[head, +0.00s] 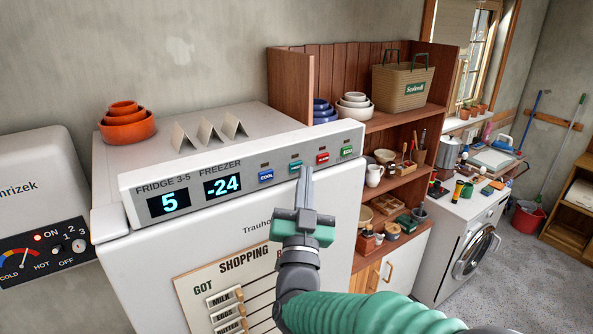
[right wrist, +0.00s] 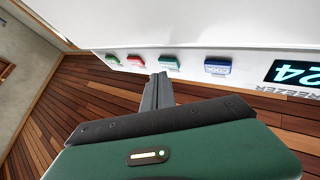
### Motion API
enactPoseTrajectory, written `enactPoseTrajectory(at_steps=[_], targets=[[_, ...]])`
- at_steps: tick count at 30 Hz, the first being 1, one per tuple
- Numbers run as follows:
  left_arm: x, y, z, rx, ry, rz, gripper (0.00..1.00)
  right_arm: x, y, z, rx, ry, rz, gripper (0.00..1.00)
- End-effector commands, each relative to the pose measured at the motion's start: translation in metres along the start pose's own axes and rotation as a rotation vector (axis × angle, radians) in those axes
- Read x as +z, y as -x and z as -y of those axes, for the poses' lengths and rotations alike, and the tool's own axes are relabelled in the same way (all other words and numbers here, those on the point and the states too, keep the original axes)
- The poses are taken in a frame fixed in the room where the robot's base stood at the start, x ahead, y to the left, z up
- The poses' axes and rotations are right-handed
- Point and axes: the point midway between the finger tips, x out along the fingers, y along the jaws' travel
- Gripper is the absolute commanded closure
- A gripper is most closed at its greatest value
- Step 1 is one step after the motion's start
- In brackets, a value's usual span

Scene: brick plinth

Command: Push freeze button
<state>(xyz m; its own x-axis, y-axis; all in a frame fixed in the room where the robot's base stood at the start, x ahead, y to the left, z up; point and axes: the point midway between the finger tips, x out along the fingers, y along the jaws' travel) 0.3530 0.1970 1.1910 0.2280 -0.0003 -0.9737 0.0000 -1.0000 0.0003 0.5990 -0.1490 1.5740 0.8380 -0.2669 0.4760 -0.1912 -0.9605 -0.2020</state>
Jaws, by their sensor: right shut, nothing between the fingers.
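The white fridge's sloped front panel (head: 220,180) has a row of coloured buttons. From left in the head view they are blue "COOL" (head: 266,176), teal (head: 296,167), red (head: 322,158) and green (head: 347,151). The teal button's lettering is too small to read. My right gripper (head: 305,172) is shut and empty, its tips just below and right of the teal button. In the right wrist view the fingertips (right wrist: 161,76) point just beneath the teal button (right wrist: 168,64); whether they touch it I cannot tell. My left gripper is out of view.
Displays read 5 for the fridge and -24 for the freezer (head: 222,186). Orange bowls (head: 124,124) and folded cards (head: 208,132) stand on the fridge top. A wooden shelf (head: 400,125) stands to the right, a white heater (head: 38,180) to the left.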

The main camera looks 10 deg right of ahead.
Motion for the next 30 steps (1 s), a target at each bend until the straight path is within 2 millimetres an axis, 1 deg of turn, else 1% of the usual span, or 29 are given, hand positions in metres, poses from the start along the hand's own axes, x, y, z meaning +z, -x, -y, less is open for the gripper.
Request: enactPoseTrajectory(at_steps=[5,12,19,30], targets=[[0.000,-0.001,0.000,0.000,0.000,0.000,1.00,-0.001,0.002,-0.001,0.000,0.000,0.000,1.00],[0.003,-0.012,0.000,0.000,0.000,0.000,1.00,-0.015,0.022,-0.016,0.000,0.000,-0.001,1.00],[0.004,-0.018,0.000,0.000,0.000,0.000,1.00,-0.028,0.039,-0.028,0.000,0.000,-0.001,1.00],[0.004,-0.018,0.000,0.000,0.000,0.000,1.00,-0.030,0.041,-0.030,0.000,0.000,0.001,1.00]])
